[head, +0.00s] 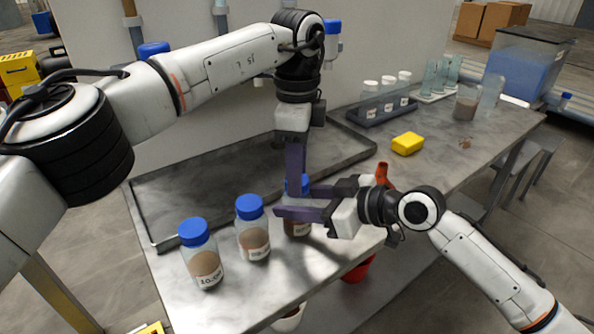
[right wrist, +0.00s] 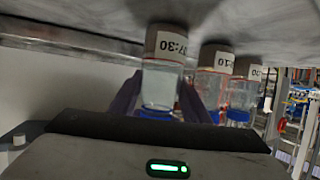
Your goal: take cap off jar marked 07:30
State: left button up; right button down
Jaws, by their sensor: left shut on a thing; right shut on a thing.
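The jar marked 07:30 (right wrist: 163,85) stands upright on the table, partly hidden in the head view (head: 296,228) by my grippers. It is a clear jar with brown contents low down; its label reads in the upside-down right wrist view. My right gripper (head: 300,203) is shut around the jar's body from the right, and its purple fingers flank the jar in the wrist view. The blue cap (head: 304,181) sits at the jar's top. My left gripper (head: 296,185) reaches down from above and is shut on the cap, hiding much of it.
Two more blue-capped jars, the middle one (head: 253,238) and the left one (head: 203,262), stand left of the held jar. A grey tray (head: 165,215) lies behind. A yellow block (head: 408,143), a rack of white-capped bottles (head: 388,108) and an orange-red object (head: 382,173) are to the right.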

pick_arm(q)
jog(key=shift+r, duration=0.2)
dwell(0.4)
jog(key=shift+r, duration=0.9)
jog(key=shift+r, duration=2)
pick_arm(e)
jog(key=c, duration=0.9)
grip_release()
